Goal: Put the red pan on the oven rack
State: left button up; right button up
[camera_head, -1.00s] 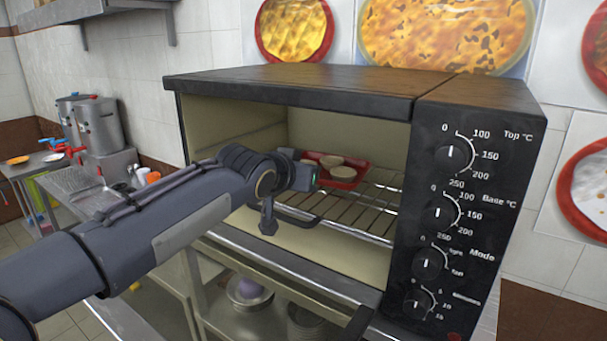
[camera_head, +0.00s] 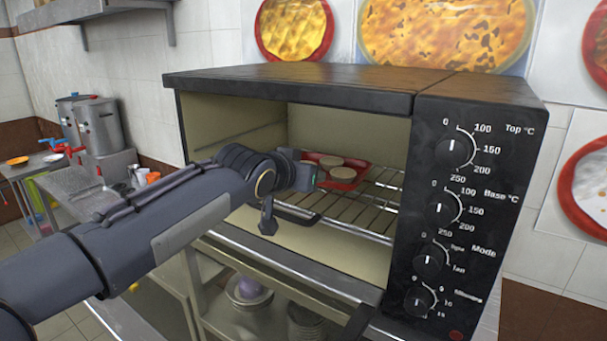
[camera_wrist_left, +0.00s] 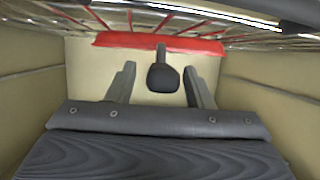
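The red pan (camera_head: 342,177) is inside the oven, over the back part of the wire oven rack (camera_head: 350,213), and looks to rest on it. It holds several round pale pieces (camera_head: 330,162). My left gripper (camera_head: 307,172) is in the oven opening beside the pan; its fingertips are hard to make out there. In the left wrist view the pan (camera_wrist_left: 160,42) shows as a red band with its dark handle (camera_wrist_left: 163,76) pointing toward me. My left fingers (camera_wrist_left: 161,85) stand apart on both sides of the handle, with gaps. My right gripper is not in view.
The black oven (camera_head: 300,85) has its front open. Its control panel with knobs (camera_head: 455,154) stands right of the opening. The front of the rack is bare. Below is a shelf with bowls (camera_head: 250,292). Metal pots (camera_head: 98,125) stand on a table at the far left.

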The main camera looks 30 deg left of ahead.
pick_arm(q)
jog(key=shift+f, duration=0.1)
jog(key=shift+s, duration=0.25)
jog(key=b+v, duration=0.1)
jog(key=v, duration=0.6)
jog(key=shift+s+r+b, duration=0.1)
jog(key=shift+r+b, duration=0.15)
jog(key=shift+b, duration=0.05)
